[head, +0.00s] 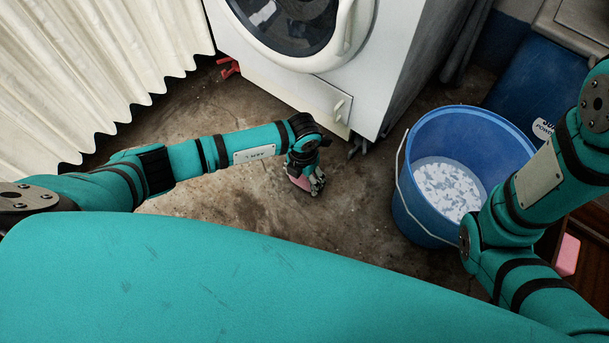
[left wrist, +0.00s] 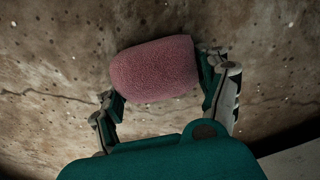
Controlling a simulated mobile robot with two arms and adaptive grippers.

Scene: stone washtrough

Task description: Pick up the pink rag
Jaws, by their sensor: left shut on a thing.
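The pink rag (left wrist: 155,68) is a rounded, rolled-looking bundle with a rough, towel-like surface. In the left wrist view it sits between the fingers of my left gripper (left wrist: 165,92), which is shut on it. In the head view a small part of the rag (head: 299,182) shows beside my left gripper (head: 310,186), low over the floor in front of the washing machine. I cannot tell whether the rag touches the floor. My right arm shows at the right edge of the head view, but its gripper is not seen.
A white washing machine (head: 283,84) stands at the back. A blue bucket (head: 413,198) with whitish contents stands to the right of the left gripper. A pleated white curtain (head: 95,65) hangs at the left. The stone floor (head: 215,203) around the left gripper is bare.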

